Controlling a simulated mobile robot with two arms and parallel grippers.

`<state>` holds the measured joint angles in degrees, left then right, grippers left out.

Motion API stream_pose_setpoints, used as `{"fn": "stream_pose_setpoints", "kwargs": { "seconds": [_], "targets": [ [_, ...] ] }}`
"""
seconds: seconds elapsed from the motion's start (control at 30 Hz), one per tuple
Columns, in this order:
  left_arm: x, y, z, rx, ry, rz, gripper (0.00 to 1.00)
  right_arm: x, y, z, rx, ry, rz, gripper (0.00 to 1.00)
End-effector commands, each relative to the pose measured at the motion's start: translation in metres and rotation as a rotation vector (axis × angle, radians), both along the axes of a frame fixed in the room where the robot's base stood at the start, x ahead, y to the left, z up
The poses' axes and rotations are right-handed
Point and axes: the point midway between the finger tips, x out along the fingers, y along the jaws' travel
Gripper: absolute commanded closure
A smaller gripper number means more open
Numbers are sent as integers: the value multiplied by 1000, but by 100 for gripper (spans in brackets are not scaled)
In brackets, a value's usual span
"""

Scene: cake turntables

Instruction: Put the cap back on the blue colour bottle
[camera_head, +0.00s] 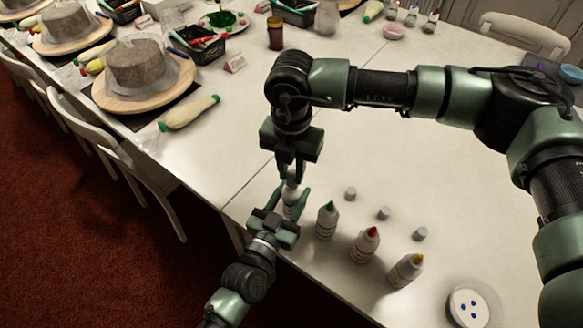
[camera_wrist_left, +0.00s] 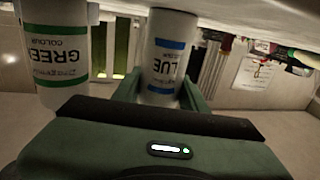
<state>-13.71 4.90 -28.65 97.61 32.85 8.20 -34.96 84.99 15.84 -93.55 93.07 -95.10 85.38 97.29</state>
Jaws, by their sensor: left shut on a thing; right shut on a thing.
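The blue colour bottle (camera_head: 291,197) stands near the table's front edge, between the fingers of my left gripper (camera_head: 290,204). In the left wrist view the bottle (camera_wrist_left: 169,52) shows its blue-banded label, and my left gripper (camera_wrist_left: 160,92) is shut on it. My right gripper (camera_head: 291,172) comes from above and is directly over the bottle's top. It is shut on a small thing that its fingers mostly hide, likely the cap. I cannot tell whether this thing touches the bottle.
Bottles with green (camera_head: 326,221), red (camera_head: 366,245) and yellow (camera_head: 406,271) tips stand to the right. Three loose grey caps (camera_head: 350,193) lie behind them. A white dish (camera_head: 469,309) with blue dots is at the front right. A piping bag (camera_head: 190,113) lies at left.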

Motion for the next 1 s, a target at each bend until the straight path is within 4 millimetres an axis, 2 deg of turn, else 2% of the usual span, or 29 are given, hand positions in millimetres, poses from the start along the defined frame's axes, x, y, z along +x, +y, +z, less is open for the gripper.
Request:
{"fn": "stream_pose_setpoints", "kwargs": {
  "seconds": [0.27, 0.37, 0.8, 0.9, 1.0],
  "targets": [
    [0, 0, 0, 0, 0, 0, 100, 0, 0, -4, 0, 1, -4, 100],
    [0, 0, 0, 0, 0, 0, 100, 0, 0, -5, 0, 1, -70, 100],
    [0, 0, 0, 0, 0, 0, 100, 2, 2, -5, 1, 2, -976, 100],
    [0, 0, 0, 0, 1, 0, 100, -2, 10, -7, 7, 8, -1155, 100],
    [-1, -1, -1, 1, 2, -2, 100, -2, 16, -5, 19, 5, -1245, 100]
  ]
}}
